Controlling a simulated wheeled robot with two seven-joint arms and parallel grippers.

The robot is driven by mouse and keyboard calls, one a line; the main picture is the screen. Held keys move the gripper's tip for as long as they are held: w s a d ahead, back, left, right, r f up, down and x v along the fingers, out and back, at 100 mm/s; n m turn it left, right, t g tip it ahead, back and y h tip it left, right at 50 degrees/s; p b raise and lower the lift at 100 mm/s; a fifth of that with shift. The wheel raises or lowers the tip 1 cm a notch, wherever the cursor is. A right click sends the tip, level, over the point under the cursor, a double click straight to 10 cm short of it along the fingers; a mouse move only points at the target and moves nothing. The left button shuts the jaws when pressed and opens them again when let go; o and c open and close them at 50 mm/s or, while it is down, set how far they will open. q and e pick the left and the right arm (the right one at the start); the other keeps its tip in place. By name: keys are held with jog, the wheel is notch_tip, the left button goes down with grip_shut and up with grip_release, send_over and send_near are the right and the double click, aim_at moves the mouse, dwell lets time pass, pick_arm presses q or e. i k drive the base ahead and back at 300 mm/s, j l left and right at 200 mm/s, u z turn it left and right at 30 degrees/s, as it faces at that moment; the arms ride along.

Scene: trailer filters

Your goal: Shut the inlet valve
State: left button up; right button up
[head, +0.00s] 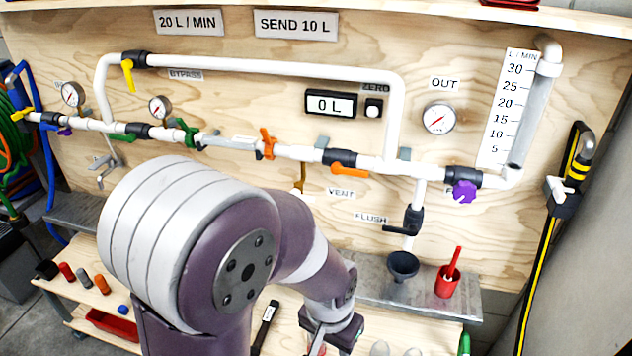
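No label reading "inlet" can be made out. At the far left end of the white pipe, a valve with a yellow handle (22,114) sits beside the coloured hoses; its handle lies slanted, roughly along the pipe. A small label above it, by the left gauge (72,94), is too small to read. My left arm rises from the bottom, left of centre, and bends right. My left gripper (318,343) is low at the bottom middle, far from this valve and partly cut off, so its opening cannot be judged. My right gripper is out of view.
The bypass valve (127,75) has a yellow handle hanging down. Orange handles (268,143) (350,170), a green handle (188,134) and a purple knob (464,192) line the pipe. The display (330,104) reads 0 L.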

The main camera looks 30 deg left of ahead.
aim_at(43, 125)
jog(key=j+u, duration=0.1)
jog(key=u, duration=0.6)
jog(key=j+u, duration=0.15)
jog(key=u, duration=0.2)
jog(key=i+j+u, duration=0.5)
jog(key=j, duration=0.3)
jog(key=i+j+u, duration=0.5)
jog(key=i+j, duration=0.45)
